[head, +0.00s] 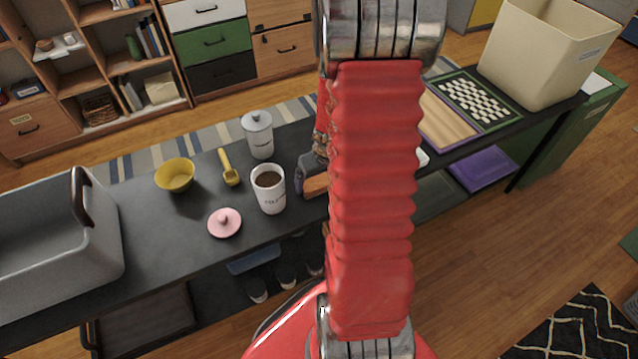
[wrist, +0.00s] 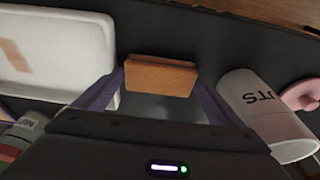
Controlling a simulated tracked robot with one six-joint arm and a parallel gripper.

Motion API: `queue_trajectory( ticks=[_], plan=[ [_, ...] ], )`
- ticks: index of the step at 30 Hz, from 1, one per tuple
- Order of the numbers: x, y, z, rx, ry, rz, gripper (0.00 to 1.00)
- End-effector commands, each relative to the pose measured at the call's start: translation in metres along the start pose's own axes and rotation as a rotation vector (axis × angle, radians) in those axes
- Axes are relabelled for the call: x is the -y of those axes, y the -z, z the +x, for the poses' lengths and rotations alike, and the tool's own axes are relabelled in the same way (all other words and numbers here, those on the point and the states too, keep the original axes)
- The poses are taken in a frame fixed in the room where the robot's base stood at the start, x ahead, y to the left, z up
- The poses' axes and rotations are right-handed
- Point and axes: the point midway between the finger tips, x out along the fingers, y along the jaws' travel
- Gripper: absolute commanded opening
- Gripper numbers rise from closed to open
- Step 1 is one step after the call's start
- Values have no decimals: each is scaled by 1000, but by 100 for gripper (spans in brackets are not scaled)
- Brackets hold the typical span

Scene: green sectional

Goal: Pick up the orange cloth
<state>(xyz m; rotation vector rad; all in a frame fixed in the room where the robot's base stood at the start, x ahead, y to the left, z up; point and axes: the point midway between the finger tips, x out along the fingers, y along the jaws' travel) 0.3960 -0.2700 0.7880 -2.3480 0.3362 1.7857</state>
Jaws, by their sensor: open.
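The orange cloth (wrist: 160,75) is a small folded block on the dark tabletop. In the wrist view it lies between the two fingers of my gripper (wrist: 160,82), close to the tips. The fingers are apart, one on each side of it, and I cannot tell whether either touches it. In the head view my gripper (head: 311,170) is low over the table, beside a white cup. Part of the cloth (head: 316,185) shows there; my red arm hides the area to its right.
The white cup (head: 270,192) with brown contents stands close left; it also shows in the wrist view (wrist: 258,105). A pink lid (head: 224,222), yellow bowl (head: 175,176), yellow scoop (head: 229,168) and lidded canister (head: 258,135) are nearby. A white tray (wrist: 85,35) lies on the cloth's other side.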

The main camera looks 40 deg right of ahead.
Motion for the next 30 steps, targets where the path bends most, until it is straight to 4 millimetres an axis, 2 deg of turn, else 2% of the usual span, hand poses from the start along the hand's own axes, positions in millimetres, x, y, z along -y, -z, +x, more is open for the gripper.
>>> queue_trajectory(
  ticks=[18,30],
  plan=[
    [-1,0,3,-1,-1,1,91],
    [-1,0,3,-1,-1,1,64]
  ],
)
